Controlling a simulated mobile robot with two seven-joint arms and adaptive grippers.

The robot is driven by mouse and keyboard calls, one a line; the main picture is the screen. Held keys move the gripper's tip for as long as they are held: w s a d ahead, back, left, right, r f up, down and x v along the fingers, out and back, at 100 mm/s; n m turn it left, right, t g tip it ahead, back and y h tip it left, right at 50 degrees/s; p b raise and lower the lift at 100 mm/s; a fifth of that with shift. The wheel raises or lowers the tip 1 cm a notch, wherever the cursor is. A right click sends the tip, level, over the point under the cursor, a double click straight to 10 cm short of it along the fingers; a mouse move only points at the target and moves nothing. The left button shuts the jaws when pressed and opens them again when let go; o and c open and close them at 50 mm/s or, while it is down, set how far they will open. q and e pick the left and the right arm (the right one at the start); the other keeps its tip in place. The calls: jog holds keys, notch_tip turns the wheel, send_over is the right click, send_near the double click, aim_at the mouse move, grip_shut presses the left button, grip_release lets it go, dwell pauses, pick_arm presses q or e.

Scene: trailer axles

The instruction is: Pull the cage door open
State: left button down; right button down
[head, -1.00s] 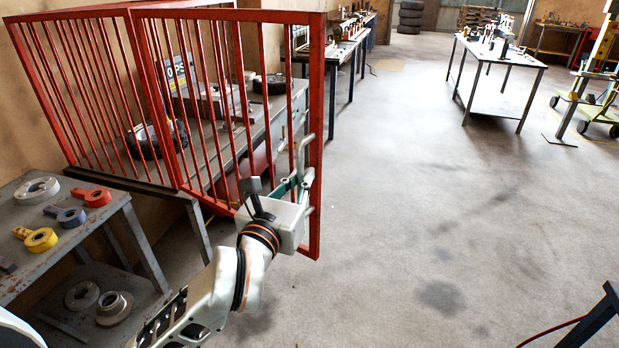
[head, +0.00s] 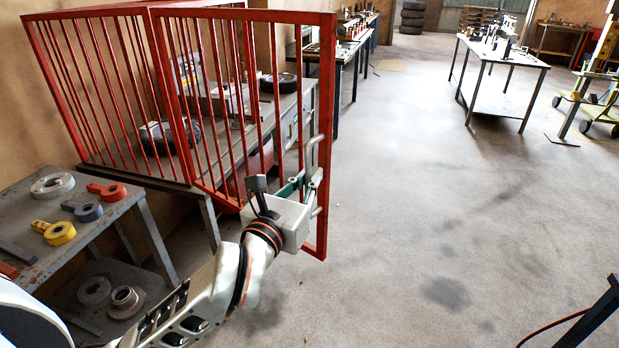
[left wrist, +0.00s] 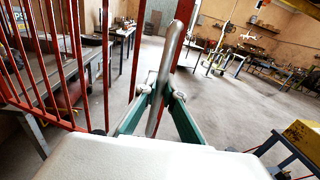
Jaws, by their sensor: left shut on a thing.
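The red barred cage door (head: 328,100) stands on the near side of the cage, its free edge towards the open floor. A pale metal handle (head: 309,150) is fixed along that edge. My left gripper (head: 311,182) is shut on the lower part of the handle. In the left wrist view, the green fingers of the left gripper (left wrist: 159,98) close around the grey handle bar (left wrist: 173,55). My right gripper is not in view.
A bench with a tyre (head: 168,137) is behind the bars. At the left, a metal table (head: 110,218) holds coloured parts. A workbench (head: 505,70) stands at the far right. The floor (head: 420,180) right of the door is clear.

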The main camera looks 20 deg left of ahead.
aim_at(318, 124)
pick_arm(q)
jog(key=c, duration=2.2)
grip_release()
jog(key=shift+d, duration=0.1)
jog(key=shift+o, duration=0.2)
notch_tip(318, 124, up, 10)
jog(key=shift+f, duration=0.1)
